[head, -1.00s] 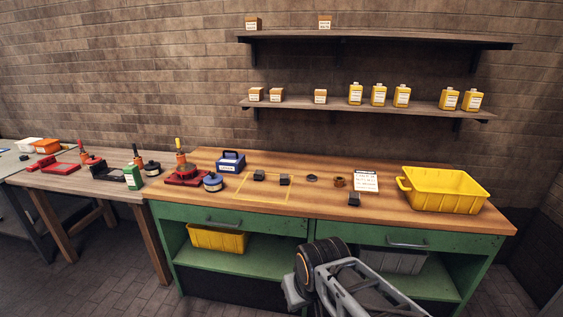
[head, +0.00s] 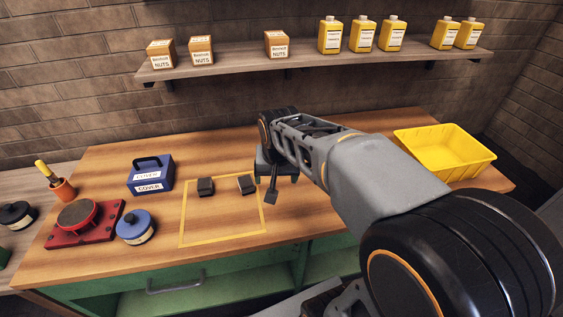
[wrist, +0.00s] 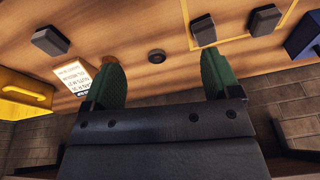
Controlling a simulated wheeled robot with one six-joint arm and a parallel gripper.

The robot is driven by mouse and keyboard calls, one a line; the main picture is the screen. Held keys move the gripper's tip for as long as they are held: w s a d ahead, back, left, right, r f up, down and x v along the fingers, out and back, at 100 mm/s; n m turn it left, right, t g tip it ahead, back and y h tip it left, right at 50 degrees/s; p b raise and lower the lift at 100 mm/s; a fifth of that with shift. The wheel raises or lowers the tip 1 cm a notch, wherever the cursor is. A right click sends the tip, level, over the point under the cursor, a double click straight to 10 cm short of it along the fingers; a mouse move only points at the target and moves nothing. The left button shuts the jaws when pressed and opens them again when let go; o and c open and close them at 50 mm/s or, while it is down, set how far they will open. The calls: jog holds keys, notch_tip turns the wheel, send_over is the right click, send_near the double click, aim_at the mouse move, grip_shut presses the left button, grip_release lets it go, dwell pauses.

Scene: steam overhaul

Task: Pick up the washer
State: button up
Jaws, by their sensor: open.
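My gripper (head: 277,178) hangs over the bench, to the right of two dark blocks. In the wrist view my gripper (wrist: 156,62) has two green fingers wide apart with nothing between them. The height of the fingers above the bench is hard to tell.
Two dark blocks (head: 205,187) (head: 246,184) lie near a yellow outlined square (head: 222,240). A yellow bin (head: 478,157) stands right. A blue cover box (head: 150,174) stands left.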

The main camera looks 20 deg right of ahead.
jog(key=w+d+m, duration=0.1)
jog(key=w, duration=0.2)
jog(key=w+d+m+p, duration=0.1)
jog(key=w+m, duration=0.1)
jog(key=w, duration=0.2)
jog(key=w+d+m+g+p, duration=0.1)
jog(key=w+d+m, duration=0.1)
jog(key=w, duration=0.2)
jog(key=shift+r+h, duration=0.15)
jog(key=shift+h, duration=0.15)
jog(key=w+d+f+m+p, duration=0.1)
jog(key=w+f, duration=0.1)
jog(key=f, duration=0.2)
jog(key=w+d+f+m+p, duration=0.1)
jog(key=w+d+f+m, duration=0.1)
jog(key=w+f, duration=0.1)
jog(key=w+d+f+m+g+p, duration=0.1)
jog(key=w+d+f, duration=0.1)
jog(key=f, duration=0.3)
jog(key=shift+w+d+m, duration=0.2)
jog(key=shift+w+m, duration=0.1)
jog(key=shift+w, duration=0.3)
jog(key=shift+w+d+f+p, duration=0.15)
jog(key=shift+f+p, duration=0.35)
jog(key=shift+f, duration=1.05)
jog(key=shift+s+d+f+p, duration=0.15)
jog(key=shift+f+p, duration=0.35)
jog(key=shift+f, duration=1)
jog(key=shift+w, duration=0.1)
jog(key=c, duration=1.1)
